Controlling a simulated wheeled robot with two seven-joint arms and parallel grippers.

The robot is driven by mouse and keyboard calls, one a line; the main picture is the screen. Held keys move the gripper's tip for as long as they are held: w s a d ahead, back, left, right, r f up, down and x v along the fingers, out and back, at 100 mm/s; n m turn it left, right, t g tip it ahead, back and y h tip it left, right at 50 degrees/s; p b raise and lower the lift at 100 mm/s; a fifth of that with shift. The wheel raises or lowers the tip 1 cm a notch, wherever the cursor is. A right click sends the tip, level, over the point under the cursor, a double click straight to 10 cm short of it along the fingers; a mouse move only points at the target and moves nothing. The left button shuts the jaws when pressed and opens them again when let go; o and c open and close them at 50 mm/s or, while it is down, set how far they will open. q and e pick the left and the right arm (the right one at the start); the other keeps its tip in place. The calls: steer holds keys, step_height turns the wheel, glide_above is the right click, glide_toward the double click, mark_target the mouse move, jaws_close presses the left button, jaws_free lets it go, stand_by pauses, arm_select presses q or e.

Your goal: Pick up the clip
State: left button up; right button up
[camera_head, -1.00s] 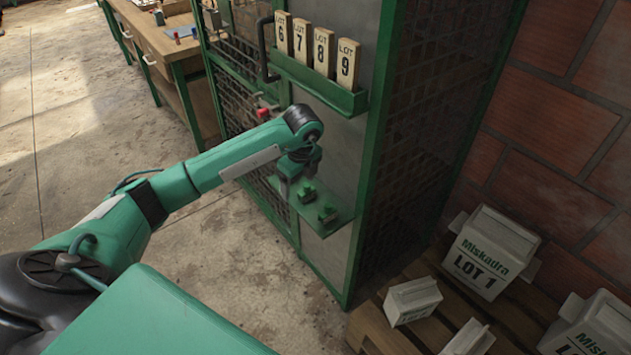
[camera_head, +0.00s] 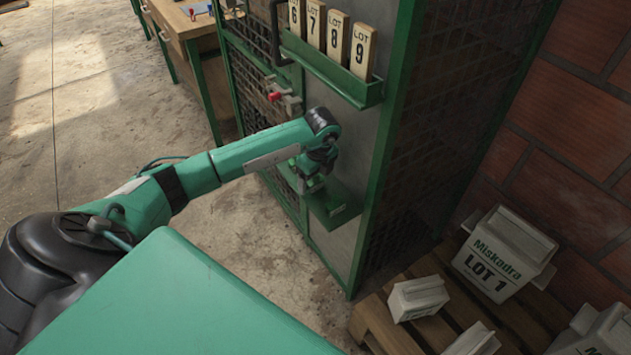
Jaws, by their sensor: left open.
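Small green clips sit on a narrow green shelf (camera_head: 342,213) fixed to the front of the mesh cabinet. One clip (camera_head: 334,208) shows on the shelf, to the right of my left gripper. My left gripper (camera_head: 309,186) is open and points down over the left part of the shelf. Another clip is largely hidden at its fingers, and I cannot tell whether they touch it. My right gripper is not in view.
A green rack (camera_head: 340,82) holding wooden lot tags is above the shelf. A red-handled latch (camera_head: 276,97) is to its left. White Miskadra boxes (camera_head: 503,252) stand on a wooden pallet (camera_head: 378,322) at right. A workbench (camera_head: 180,40) stands behind. The concrete floor at left is clear.

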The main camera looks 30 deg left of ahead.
arm_select(q)
steer(key=shift+f, duration=0.35)
steer(key=c, duration=1)
steer(key=shift+c, duration=0.3)
steer(key=shift+r, duration=0.15)
